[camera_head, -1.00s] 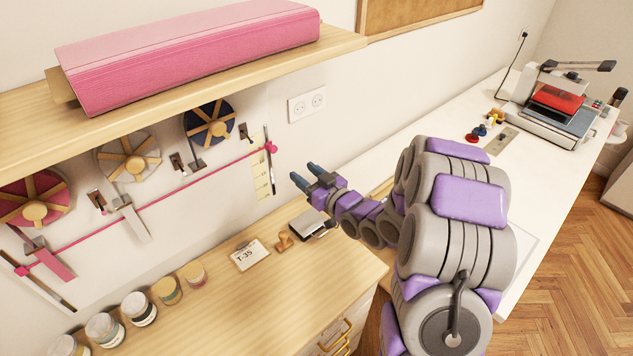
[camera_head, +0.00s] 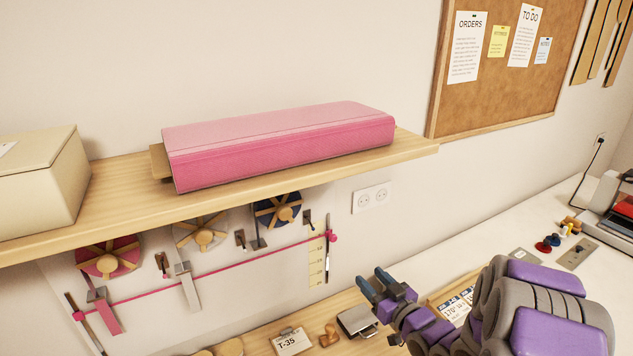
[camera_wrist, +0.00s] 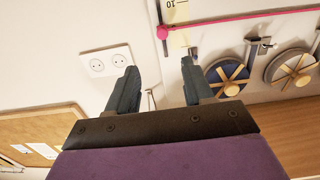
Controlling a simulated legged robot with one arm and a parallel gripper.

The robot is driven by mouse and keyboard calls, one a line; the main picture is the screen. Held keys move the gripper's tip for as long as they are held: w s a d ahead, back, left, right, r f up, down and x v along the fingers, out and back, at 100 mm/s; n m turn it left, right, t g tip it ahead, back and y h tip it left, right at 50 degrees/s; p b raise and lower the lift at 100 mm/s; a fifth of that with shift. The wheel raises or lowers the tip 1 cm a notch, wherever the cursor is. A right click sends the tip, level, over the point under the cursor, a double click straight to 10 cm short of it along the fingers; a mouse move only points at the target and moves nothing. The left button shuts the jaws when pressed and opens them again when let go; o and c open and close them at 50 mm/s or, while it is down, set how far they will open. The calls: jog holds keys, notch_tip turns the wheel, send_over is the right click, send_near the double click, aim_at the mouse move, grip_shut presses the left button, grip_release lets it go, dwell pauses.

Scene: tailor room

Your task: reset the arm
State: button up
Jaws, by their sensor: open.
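My gripper (camera_head: 378,284) is at the lower right in the head view, raised in front of the wall and above the wooden counter. Its dark blue fingers are apart, with nothing between them. In the wrist view my gripper (camera_wrist: 163,90) points at the wall. A white socket (camera_wrist: 106,62) is to the left of its fingers, and a pink ribbon (camera_wrist: 250,20) and spools (camera_wrist: 228,78) are to the right. My purple and grey arm fills the lower right corner of the head view.
A wooden shelf (camera_head: 120,205) carries a pink fabric bolt (camera_head: 280,145) and a beige box (camera_head: 40,180). A T-35 card (camera_head: 291,342), a stamp (camera_head: 329,335) and a metal-topped item (camera_head: 357,320) sit on the counter below. A cork board (camera_head: 510,90) hangs at the back right.

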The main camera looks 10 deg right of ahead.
jog(key=s+d+m+g+h+b, duration=0.1)
jog(key=s+d+m+g+h, duration=0.25)
jog(key=s+g+h, duration=0.6)
jog(key=s+a+r+g+y, duration=0.1)
jog(key=s+a+g, duration=0.2)
jog(key=s, duration=0.7)
jog(key=s+a+r+g+y, duration=0.1)
jog(key=s+a+g, duration=0.2)
jog(key=s, duration=0.8)
jog(key=s+a+r+m+g+y+b, duration=0.1)
jog(key=s+a+g, duration=0.2)
jog(key=s, duration=0.7)
jog(key=shift+s+a+r, duration=0.15)
jog(key=shift+a, duration=0.55)
